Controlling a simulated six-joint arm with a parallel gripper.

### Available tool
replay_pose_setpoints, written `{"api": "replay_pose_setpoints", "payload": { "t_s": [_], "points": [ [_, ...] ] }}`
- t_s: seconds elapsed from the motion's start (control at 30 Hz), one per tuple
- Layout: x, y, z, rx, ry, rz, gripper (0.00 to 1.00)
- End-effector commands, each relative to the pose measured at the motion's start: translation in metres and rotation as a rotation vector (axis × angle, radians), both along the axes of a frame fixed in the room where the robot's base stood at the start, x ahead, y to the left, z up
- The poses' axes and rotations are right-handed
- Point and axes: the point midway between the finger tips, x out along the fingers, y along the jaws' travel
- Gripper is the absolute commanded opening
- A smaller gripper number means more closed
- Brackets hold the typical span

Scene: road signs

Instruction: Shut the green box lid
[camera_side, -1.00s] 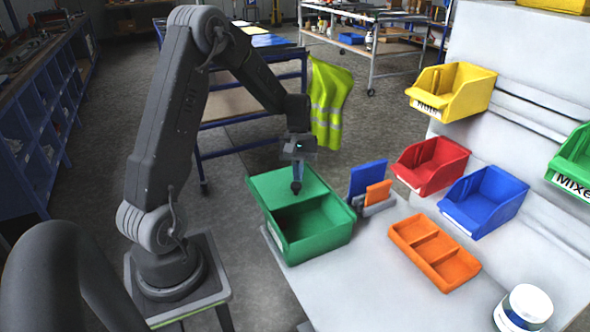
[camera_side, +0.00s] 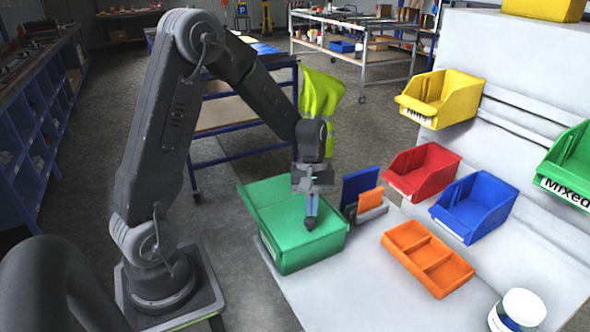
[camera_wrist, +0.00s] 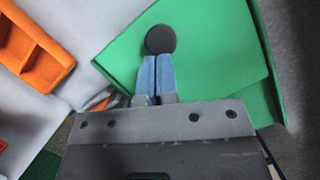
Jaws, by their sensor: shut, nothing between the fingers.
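The green box (camera_side: 312,252) stands at the left end of the white bench. Its flat green lid (camera_side: 272,205) covers the top, and no dark opening shows in the side view. In the wrist view the lid (camera_wrist: 210,50) fills the upper middle, with a round dark knob (camera_wrist: 160,39) on it. My gripper (camera_side: 310,222) points down over the box's near right part. Its blue fingers are shut and empty. In the wrist view my gripper (camera_wrist: 152,60) has its fingertips right beside the knob; I cannot tell whether they touch.
A rack with blue and orange plates (camera_side: 362,190) stands close to the box's right side. An orange divided tray (camera_side: 428,257), red bin (camera_side: 423,170), blue bin (camera_side: 475,204) and white jar (camera_side: 517,312) are further right. Bare bench lies between box and tray.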

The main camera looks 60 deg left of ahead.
Motion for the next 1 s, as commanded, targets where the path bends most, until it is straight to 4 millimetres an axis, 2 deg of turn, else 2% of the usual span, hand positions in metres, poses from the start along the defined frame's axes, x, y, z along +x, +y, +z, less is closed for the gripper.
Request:
{"api": "replay_pose_setpoints", "payload": {
  "t_s": [0.2,0.4,0.6,0.83,1.0],
  "points": [
    [0.018,0.034,0.005,0.006,-0.008,0.006,0.0],
    [0.025,0.047,0.051,0.008,-0.015,0.003,0.0],
    [0.03,0.057,0.085,0.009,-0.014,0.003,0.0],
    [0.031,0.058,0.104,0.012,-0.02,-0.009,0.0],
    [0.015,0.032,0.129,0.064,-0.107,-0.132,0.0]
  ]
}}
